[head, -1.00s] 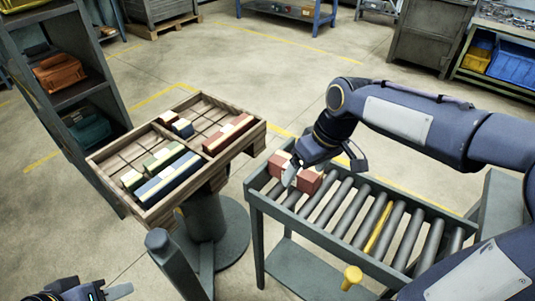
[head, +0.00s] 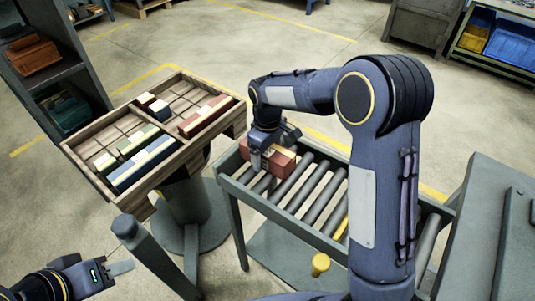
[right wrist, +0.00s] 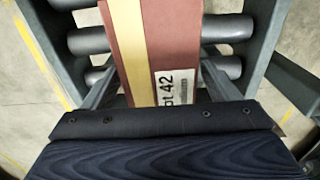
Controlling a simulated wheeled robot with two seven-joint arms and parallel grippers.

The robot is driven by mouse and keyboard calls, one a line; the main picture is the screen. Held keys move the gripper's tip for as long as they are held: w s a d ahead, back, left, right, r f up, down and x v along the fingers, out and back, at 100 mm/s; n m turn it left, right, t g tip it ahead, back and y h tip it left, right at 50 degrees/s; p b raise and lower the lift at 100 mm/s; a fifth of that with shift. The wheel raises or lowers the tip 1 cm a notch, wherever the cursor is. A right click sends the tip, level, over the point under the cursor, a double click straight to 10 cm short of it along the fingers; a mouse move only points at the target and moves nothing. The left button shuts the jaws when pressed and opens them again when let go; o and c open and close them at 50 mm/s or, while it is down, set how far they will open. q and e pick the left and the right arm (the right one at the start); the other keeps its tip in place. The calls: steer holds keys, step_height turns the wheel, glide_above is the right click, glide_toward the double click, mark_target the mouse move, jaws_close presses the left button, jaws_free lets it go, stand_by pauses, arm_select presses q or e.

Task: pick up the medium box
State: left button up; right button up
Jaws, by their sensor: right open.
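A red box with a yellow stripe (head: 283,163) lies on the rollers at the left end of the conveyor. In the right wrist view the red box (right wrist: 140,50) carries a white label ending in "42". My right gripper (head: 261,161) is over the box and open, with a finger on each side of it in the wrist view (right wrist: 152,88). Whether the fingers touch it I cannot tell. My left gripper (head: 118,269) is low at the left, away from the box; its jaw opening is not clear.
A wooden divided tray (head: 85,155) on a pedestal stands left of the conveyor (head: 232,190) and holds several red, green, blue and dark boxes. A dark shelf (head: 75,70) stands at the far left.

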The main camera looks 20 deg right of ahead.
steer(key=shift+f, duration=0.7)
steer(key=shift+r, duration=0.1)
steer(key=c, duration=1.5)
step_height(320, 180, up, 10)
steer(key=shift+f, duration=0.1)
steer(key=shift+s, duration=0.1)
